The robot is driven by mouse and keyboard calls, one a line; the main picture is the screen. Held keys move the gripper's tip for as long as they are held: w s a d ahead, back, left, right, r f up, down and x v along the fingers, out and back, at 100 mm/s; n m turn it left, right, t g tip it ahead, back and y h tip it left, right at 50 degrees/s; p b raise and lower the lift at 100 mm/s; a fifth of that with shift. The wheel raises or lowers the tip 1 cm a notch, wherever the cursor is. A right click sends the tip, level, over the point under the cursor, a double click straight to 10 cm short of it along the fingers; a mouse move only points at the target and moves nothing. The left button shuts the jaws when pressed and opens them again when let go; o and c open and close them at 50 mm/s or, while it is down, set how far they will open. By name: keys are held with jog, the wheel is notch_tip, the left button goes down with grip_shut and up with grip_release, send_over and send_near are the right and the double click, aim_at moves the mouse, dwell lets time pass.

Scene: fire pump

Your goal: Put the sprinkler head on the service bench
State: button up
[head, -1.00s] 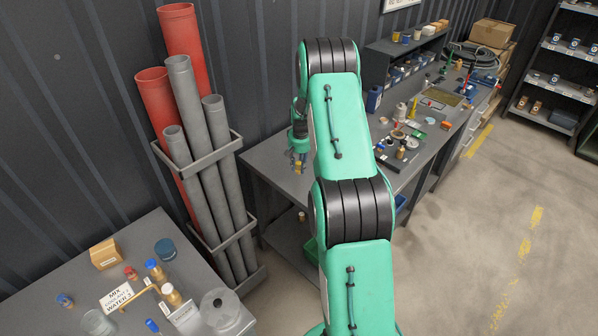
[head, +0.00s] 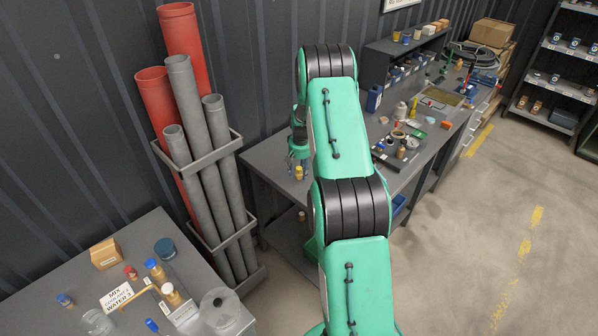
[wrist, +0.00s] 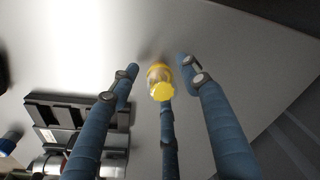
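The sprinkler head (head: 299,173), a small brass piece with a yellow end, stands on the near left part of the long grey service bench (head: 265,160). My gripper (head: 298,157) is just above it. In the wrist view, the sprinkler head (wrist: 160,82) shows between the spread blue fingers of my gripper (wrist: 157,70), with a visible gap on the left and right sides. The third finger lies below it in the picture. My gripper is open and holds nothing that I can see.
A black tray of parts (head: 384,160) stands on the bench to the right. In the wrist view, a dark holder (wrist: 70,112) lies to the left. The pipe rack (head: 240,205) stands left of the bench. A nearer table (head: 190,250) holds bottles and a sign.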

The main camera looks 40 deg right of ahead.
aim_at(300, 169)
jog(key=shift+r, duration=0.1)
notch_tip(300, 169, up, 12)
jog(key=s, duration=0.1)
jog(key=shift+a, duration=0.3)
dwell(0.5)
dwell(0.5)
